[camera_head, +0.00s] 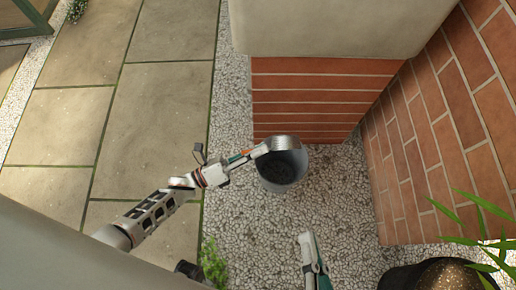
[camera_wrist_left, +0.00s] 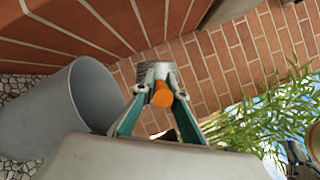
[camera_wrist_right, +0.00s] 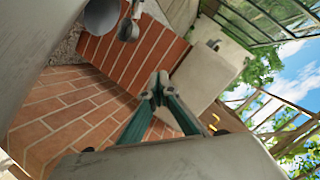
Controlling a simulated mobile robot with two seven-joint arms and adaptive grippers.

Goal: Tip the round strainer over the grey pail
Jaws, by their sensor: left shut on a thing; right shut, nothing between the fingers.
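The grey pail (camera_head: 284,182) stands upright on the gravel by the brick pillar. It also shows in the left wrist view (camera_wrist_left: 42,112) and at the top of the right wrist view (camera_wrist_right: 100,17). My left gripper (camera_head: 246,155) is shut on the orange handle (camera_wrist_left: 161,94) of the round strainer (camera_head: 284,143). The strainer's silver bowl is above the pail's far rim and looks tilted, its side facing the head camera. Its inside is hidden, so I cannot tell what it holds. My right gripper (camera_head: 308,238) is shut and empty, nearer than the pail and apart from it.
A brick pillar (camera_head: 305,100) with a pale top is just behind the pail, and a brick wall (camera_head: 440,130) runs along the right. A dark pot (camera_head: 400,278) with brown fill and green leaves is at the lower right. Paving slabs (camera_head: 150,115) lie clear at left.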

